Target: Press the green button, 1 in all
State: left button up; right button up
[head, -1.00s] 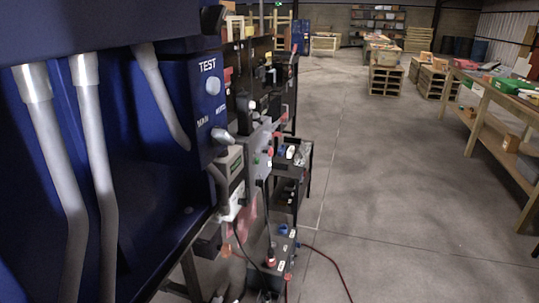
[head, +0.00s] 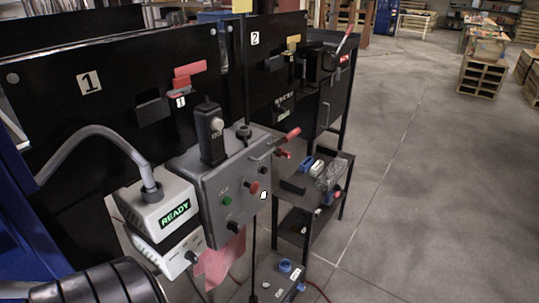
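A small green button (head: 227,200) sits on the front of a grey control box (head: 204,222) left of the middle in the head view. A red button (head: 252,187) is to its right on the same face, and a dark knob shows below it. The box is mounted in front of a black panel marked 1. Neither of my grippers is in view, so nothing of mine is seen touching the button.
A white unit (head: 158,208) with a lit READY sign and a grey hose stands left of the control box. A red-handled lever (head: 286,137) juts out at its right. A black shelf cart (head: 318,205) stands beyond. Open floor (head: 400,210) lies to the right.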

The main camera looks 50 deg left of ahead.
aim_at(227, 200)
jog(key=i+u, duration=0.1)
jog(key=i, duration=0.9)
jog(key=i+l, duration=0.2)
jog(key=i, duration=0.8)
jog(key=u, duration=0.95)
jog(key=i+u, duration=0.1)
jog(key=u, duration=0.35)
jog(key=l+u, duration=0.1)
jog(key=u, duration=1.3)
jog(key=l+u, duration=0.1)
jog(key=u, duration=0.35)
